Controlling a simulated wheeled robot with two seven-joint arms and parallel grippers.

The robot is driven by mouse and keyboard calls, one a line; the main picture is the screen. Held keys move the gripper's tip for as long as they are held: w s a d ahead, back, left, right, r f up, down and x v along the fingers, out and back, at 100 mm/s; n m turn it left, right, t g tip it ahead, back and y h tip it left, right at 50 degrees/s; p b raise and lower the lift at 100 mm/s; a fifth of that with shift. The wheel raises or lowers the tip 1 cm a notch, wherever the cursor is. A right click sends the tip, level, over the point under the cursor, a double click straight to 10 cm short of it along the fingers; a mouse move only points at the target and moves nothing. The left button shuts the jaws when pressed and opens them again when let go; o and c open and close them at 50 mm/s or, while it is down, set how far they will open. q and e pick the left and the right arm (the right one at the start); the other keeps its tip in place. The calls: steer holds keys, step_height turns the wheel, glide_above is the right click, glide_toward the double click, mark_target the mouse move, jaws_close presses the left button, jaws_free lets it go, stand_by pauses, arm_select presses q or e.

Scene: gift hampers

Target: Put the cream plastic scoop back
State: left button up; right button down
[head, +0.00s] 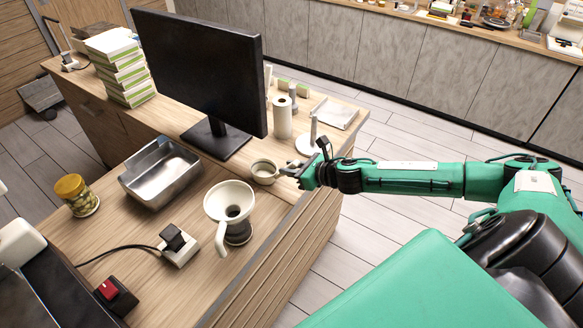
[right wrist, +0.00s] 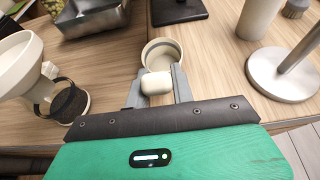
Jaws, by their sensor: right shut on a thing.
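The cream plastic scoop (head: 264,172) is at the front of the wooden counter, between the monitor foot and my right gripper. My right gripper (head: 292,171) reaches it from the right. In the right wrist view, the fingers (right wrist: 155,88) are shut on the scoop's thick, pale handle, and the round cup (right wrist: 162,52) points away from me, open side up and apparently empty. I cannot tell whether the scoop touches the counter or hangs just above it. My left gripper is not in view.
A cream funnel (head: 229,198) on a dark-banded holder, a metal tray (head: 160,172) and a monitor (head: 205,75) stand nearby. A paper roll (head: 282,117) and a round-based stand (head: 310,142) are behind the gripper. A jar (head: 76,194) stands left. Bare counter lies between tray and funnel.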

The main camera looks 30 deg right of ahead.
steer(key=shift+f, duration=0.3)
stand_by(0.5)
steer(key=c, duration=1.1)
jaws_free()
steer(key=shift+s, duration=0.1)
